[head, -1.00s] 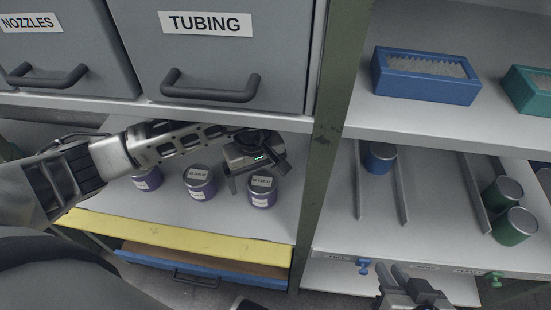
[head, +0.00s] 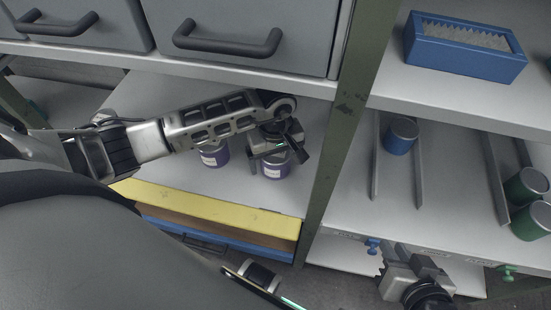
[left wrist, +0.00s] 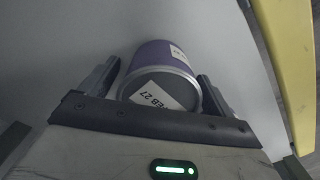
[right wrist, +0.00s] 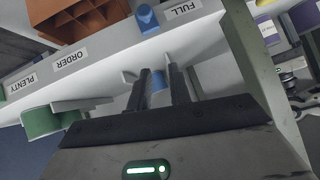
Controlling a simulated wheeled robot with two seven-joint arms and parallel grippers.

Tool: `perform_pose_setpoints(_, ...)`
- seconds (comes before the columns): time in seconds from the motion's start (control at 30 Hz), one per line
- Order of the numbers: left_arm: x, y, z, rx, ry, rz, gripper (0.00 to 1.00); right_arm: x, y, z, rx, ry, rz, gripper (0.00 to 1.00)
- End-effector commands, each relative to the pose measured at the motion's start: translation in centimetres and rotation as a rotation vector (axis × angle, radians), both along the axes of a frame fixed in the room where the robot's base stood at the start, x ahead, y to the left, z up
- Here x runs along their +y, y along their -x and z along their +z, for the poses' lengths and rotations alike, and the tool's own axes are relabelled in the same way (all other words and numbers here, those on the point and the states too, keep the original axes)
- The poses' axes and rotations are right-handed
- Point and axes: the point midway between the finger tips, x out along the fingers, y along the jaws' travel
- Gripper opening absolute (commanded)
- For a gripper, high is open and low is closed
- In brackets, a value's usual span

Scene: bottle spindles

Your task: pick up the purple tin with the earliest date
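In the head view, one purple tin (head: 276,168) stands on the lower left shelf close to the green post. My left gripper (head: 274,150) is at this tin. The left wrist view shows the purple tin (left wrist: 158,62) between the open fingers of the left gripper (left wrist: 158,85), its lid label reading "FEB 27". A narrow gap shows beside the left finger; contact on the right side is unclear. Another purple tin (head: 214,154) stands to the left, partly covered by my arm. My right gripper (right wrist: 163,85) is empty, its fingers slightly apart, before the right shelf.
The shelf has a yellow front edge (head: 210,208). A drawer unit (head: 250,35) hangs close above my left arm. The green post (head: 340,130) stands right of the tin. The right shelf holds a blue tin (head: 400,137), green tins (head: 527,187) and metal dividers (head: 419,180).

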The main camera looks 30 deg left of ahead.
Motion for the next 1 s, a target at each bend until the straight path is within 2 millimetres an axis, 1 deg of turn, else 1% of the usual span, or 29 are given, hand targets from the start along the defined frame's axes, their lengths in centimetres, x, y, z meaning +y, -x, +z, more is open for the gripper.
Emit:
perform_pose_setpoints(0.03, 0.0, 0.0, 0.0, 0.000, 0.000, 0.000, 0.76, 0.0, 0.0, 0.0, 0.000, 0.000, 0.000, 0.20)
perform_pose_setpoints(0.07, 0.0, 0.0, 0.0, 0.000, 0.000, 0.000, 0.67, 0.0, 0.0, 0.0, 0.000, 0.000, 0.000, 0.20)
perform_pose_setpoints(0.1, 0.0, 0.0, 0.0, 0.000, 0.000, 0.000, 0.56, 0.0, 0.0, 0.0, 0.000, 0.000, 0.000, 0.20)
perform_pose_setpoints(0.17, 0.0, 0.0, 0.0, 0.000, 0.000, 0.000, 0.40, 0.0, 0.0, 0.0, 0.000, 0.000, 0.000, 0.20)
perform_pose_setpoints(0.2, 0.0, 0.0, 0.0, 0.000, 0.000, 0.000, 0.33, 0.0, 0.0, 0.0, 0.000, 0.000, 0.000, 0.20)
perform_pose_setpoints(0.47, 0.0, -0.1, 0.2, -0.002, 0.001, 0.000, 0.33, 0.0, 0.0, 0.1, -0.001, 0.000, 0.000, 0.20)
perform_pose_setpoints(0.63, 0.1, -0.1, 0.9, -0.003, 0.000, 0.001, 0.33, -0.1, -0.2, 0.8, -0.013, 0.002, -0.003, 0.20)
perform_pose_setpoints(0.77, 0.2, 0.0, 2.0, -0.003, 0.000, 0.003, 0.33, -0.3, -0.1, 2.1, -0.031, 0.004, -0.012, 0.20)
perform_pose_setpoints(0.97, 0.5, 0.1, 4.0, -0.003, 0.000, 0.009, 0.33, -1.2, 0.1, 4.8, -0.079, 0.010, -0.037, 0.20)
perform_pose_setpoints(1.0, 0.4, 0.3, 4.0, -0.001, 0.001, 0.009, 0.33, -1.4, 0.2, 5.2, -0.091, 0.010, -0.043, 0.20)
